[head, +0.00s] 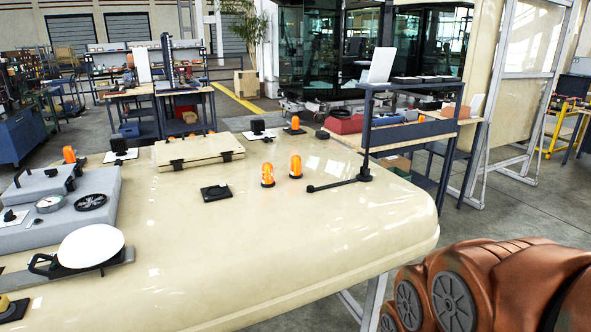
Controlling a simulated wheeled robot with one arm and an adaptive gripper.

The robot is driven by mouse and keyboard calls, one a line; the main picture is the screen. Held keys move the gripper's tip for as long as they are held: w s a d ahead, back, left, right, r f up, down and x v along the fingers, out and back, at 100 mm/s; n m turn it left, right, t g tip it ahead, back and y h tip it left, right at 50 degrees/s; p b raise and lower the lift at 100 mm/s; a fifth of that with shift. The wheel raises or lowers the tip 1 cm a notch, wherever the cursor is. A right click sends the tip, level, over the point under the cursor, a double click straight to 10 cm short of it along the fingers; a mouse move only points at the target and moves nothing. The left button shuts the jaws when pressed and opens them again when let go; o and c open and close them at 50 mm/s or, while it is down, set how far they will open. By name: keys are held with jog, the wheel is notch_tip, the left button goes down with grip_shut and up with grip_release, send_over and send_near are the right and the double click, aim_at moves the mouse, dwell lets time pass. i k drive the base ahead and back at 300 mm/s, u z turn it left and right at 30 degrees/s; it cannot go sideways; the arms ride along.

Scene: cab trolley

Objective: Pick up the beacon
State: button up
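Several orange beacons stand on the cream cab roof (190,270). Two are close together near the middle: a front beacon (268,175) and another beacon (296,166) just right of it and slightly farther back, both upright with a small gap between. A third beacon (69,154) is at the far left edge and a fourth beacon (295,123) on a dark base at the back. The frame does not show which one is meant. My gripper is out of view; only copper-coloured links of what looks like my arm show at the bottom right.
A flat black plate (216,192) lies left of the middle beacons, and a black rod (332,186) lies to their right. A cream hatch (198,151) is behind. A white oval mirror (91,246) and grey panel (75,208) fill the left. The roof's front right is clear.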

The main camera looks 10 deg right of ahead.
aim_at(296, 161)
jog(key=u, duration=0.05)
jog(key=i, duration=0.8)
jog(key=u, duration=0.6)
jog(key=i, duration=0.65)
jog(key=u, duration=0.05)
